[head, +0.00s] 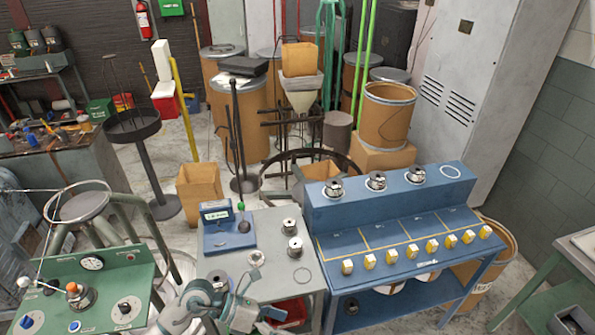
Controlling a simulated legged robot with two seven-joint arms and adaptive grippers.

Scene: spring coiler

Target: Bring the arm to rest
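My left arm comes in at the bottom edge, left of centre. Its gripper (252,308) is in front of the small grey table (268,268). The gripper is small and partly cut off, so I cannot tell whether its fingers are apart, and I see nothing clearly held in it. My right gripper is not in view. The blue bench (400,225) stands to the right, with metal spools (376,181) along its upper shelf and several small yellow-white blocks (411,252) along its front.
A blue device (229,228) and metal spools (295,246) sit on the grey table. A green control panel (105,285) with dials is at lower left, near a round stool (82,207). A red bin (290,313) is below the table. Barrels and boxes crowd the back.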

